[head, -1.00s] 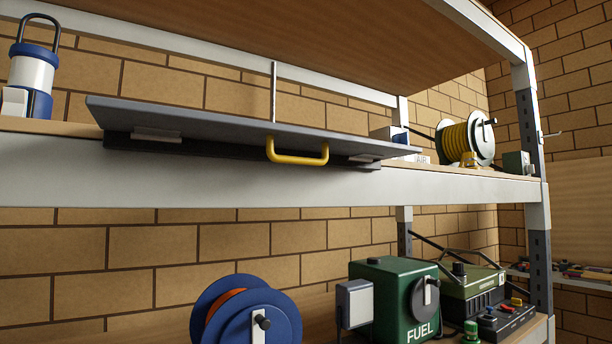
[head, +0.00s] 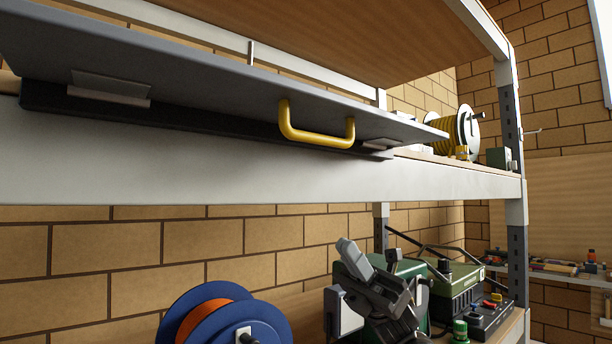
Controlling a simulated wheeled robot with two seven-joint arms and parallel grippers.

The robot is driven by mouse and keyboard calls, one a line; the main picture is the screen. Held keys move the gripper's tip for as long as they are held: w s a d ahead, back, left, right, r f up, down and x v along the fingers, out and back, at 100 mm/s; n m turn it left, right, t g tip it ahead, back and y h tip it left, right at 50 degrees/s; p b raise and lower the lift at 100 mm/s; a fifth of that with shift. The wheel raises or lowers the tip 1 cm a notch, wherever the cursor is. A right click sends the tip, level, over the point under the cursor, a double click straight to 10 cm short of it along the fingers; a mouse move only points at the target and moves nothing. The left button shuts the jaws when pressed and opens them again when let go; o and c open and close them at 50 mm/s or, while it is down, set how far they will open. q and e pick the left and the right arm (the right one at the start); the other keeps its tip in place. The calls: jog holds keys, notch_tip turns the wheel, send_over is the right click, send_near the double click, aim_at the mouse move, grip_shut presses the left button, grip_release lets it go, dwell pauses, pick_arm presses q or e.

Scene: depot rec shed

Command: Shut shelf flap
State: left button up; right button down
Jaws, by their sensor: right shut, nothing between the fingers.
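The shelf flap (head: 215,92) is a long dark grey panel along the front edge of the middle shelf. It sticks out toward me, roughly level, and I see its underside with two hinges along the shelf edge. A yellow handle (head: 316,139) hangs from the underside, right of its middle. My right gripper (head: 347,257) is at the lower right, below the shelf beam and the handle, in front of a green box. Its fingers are shut and empty, clear of the flap. My left gripper is not in view.
The pale shelf beam (head: 240,176) runs beneath the flap. A blue reel (head: 180,325) and a green box with cables (head: 455,285) stand on the lower shelf. A yellow hose reel (head: 452,133) sits right of the flap. Space in front of the beam is clear.

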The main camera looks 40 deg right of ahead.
pick_arm(q)
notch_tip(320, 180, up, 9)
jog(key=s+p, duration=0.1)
jog(key=p, duration=0.8)
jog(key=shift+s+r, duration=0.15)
pick_arm(e)
jog(key=s+d+r+x, duration=0.1)
jog(key=d+r+x, duration=0.1)
jog(key=x, duration=1.1)
jog(key=shift+s, duration=0.2)
jog(key=shift+w+r, duration=0.15)
